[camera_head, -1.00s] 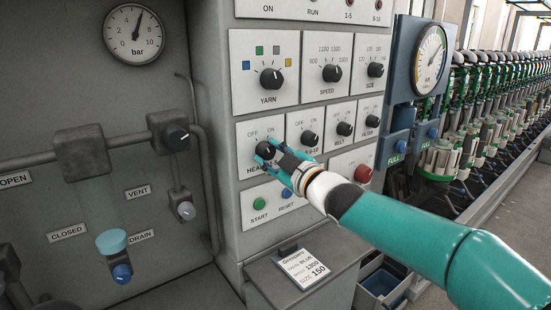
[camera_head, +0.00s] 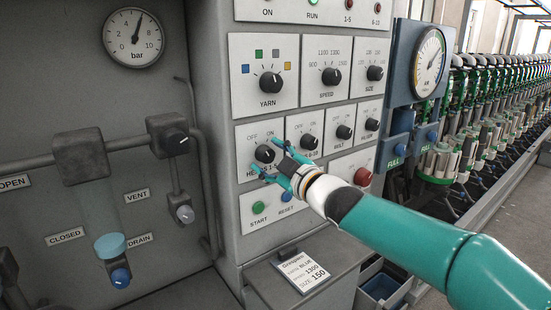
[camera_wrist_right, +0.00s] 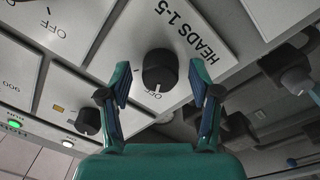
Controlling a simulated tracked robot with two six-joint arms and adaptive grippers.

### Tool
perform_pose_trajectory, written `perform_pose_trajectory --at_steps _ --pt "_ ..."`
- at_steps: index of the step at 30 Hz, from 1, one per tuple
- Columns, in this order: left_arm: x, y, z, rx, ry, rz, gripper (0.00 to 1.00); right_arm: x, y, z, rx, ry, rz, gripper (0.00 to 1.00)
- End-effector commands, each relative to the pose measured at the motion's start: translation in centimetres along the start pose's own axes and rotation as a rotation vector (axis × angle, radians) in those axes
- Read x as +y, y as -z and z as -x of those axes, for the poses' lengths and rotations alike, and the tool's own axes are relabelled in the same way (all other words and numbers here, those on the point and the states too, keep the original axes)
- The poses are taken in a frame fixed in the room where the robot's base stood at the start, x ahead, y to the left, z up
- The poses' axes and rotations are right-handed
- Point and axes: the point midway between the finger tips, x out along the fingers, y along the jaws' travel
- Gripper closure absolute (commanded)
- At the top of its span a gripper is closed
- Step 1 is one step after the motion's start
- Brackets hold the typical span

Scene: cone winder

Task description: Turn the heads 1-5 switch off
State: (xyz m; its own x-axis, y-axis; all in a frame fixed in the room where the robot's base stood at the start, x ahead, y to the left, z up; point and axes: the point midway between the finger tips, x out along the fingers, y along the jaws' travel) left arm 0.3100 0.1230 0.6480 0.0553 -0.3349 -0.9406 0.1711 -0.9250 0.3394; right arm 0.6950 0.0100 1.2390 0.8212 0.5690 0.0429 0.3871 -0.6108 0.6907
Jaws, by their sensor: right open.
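The heads 1-5 switch is a black round knob (camera_head: 264,154) on a white plate with OFF and ON above it. In the right wrist view the knob (camera_wrist_right: 159,72) shows a white mark at its lower edge; judged against the plate's lettering, this is its upper-left, OFF side. My right gripper (camera_head: 267,157) is open, its fingers apart, just off the panel in front of the knob. In the wrist view the open fingers stand on either side of the knob with visible gaps. It holds nothing. My left gripper is not in view.
The heads 6-10 knob (camera_head: 309,142) is close on the right, the yarn knob (camera_head: 271,82) above. Below are the green start button (camera_head: 259,208) and blue reset button (camera_head: 287,196). A red button (camera_head: 363,177) sits near my right wrist.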

Motion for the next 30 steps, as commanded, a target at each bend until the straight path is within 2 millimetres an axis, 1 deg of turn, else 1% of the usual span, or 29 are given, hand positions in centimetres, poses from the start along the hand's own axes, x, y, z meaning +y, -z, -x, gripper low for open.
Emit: perform_pose_trajectory --at_steps 4,8,11,22,24,27,30 --pt "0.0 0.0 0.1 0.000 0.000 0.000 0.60 0.0 0.0 0.2 0.000 0.001 0.000 0.37" --pt "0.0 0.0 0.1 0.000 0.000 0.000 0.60 0.0 0.0 1.1 0.000 0.001 -0.001 0.37" --pt "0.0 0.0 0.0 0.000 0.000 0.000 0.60 0.0 0.0 2.5 -0.001 0.001 -0.001 0.37" --pt "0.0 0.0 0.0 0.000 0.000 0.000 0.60 0.1 -0.1 9.5 -0.001 -0.002 0.000 0.37" --pt "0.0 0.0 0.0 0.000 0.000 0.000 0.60 0.1 -0.2 10.4 -0.002 -0.002 0.000 0.37" --pt "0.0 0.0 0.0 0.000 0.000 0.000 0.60 0.1 -0.2 11.4 -0.001 -0.001 0.000 0.37" --pt "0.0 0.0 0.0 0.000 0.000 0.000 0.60 0.0 -0.2 11.8 0.000 0.000 0.000 0.37"
